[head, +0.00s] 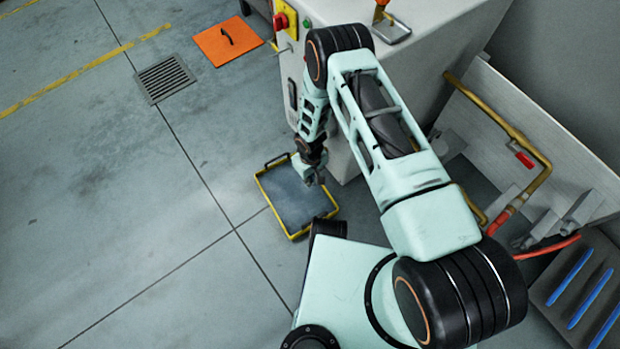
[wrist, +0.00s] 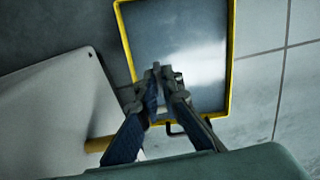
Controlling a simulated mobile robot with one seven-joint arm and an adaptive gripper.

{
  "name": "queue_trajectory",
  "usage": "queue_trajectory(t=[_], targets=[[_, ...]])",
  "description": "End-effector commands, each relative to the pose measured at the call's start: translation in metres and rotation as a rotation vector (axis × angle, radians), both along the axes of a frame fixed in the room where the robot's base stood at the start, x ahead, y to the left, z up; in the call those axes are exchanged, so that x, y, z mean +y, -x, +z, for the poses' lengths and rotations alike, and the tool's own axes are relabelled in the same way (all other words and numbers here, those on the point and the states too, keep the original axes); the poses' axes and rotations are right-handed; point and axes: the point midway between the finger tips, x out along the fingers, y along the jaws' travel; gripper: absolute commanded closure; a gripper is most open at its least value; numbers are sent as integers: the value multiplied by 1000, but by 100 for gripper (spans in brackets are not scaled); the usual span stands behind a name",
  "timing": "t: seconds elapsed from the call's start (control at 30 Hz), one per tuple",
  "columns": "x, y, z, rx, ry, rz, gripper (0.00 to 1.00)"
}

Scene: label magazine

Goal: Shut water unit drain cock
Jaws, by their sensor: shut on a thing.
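My gripper (wrist: 167,80) points down beside the cabinet, over the yellow-rimmed drip tray (wrist: 233,45). Its two fingers are close together, shut on a small piece that they mostly hide; it seems to be the drain cock's handle. In the wrist view a short brass pipe (wrist: 98,144) comes out by the pale cabinet panel (wrist: 62,105) and runs behind the left finger. The cock's body and the handle's angle cannot be made out. In the head view my gripper (head: 316,181) is small above the tray (head: 262,188), and the cock is not visible there.
The pale cabinet (head: 428,75) stands close to my arm, with a red and yellow switch (head: 284,20). Brass pipes (head: 500,120) with a red handle (head: 524,160) are at the right. An orange plate (head: 227,42) and a floor grate (head: 165,79) lie at the upper left. The left floor is clear.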

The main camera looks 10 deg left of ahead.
Motion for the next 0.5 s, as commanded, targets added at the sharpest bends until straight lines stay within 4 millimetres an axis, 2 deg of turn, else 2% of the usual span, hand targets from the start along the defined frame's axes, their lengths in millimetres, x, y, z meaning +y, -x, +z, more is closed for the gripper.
queue_trajectory(t=[0.5], targets=[[-4, 6, -14, -122, -149, 1, 100]])
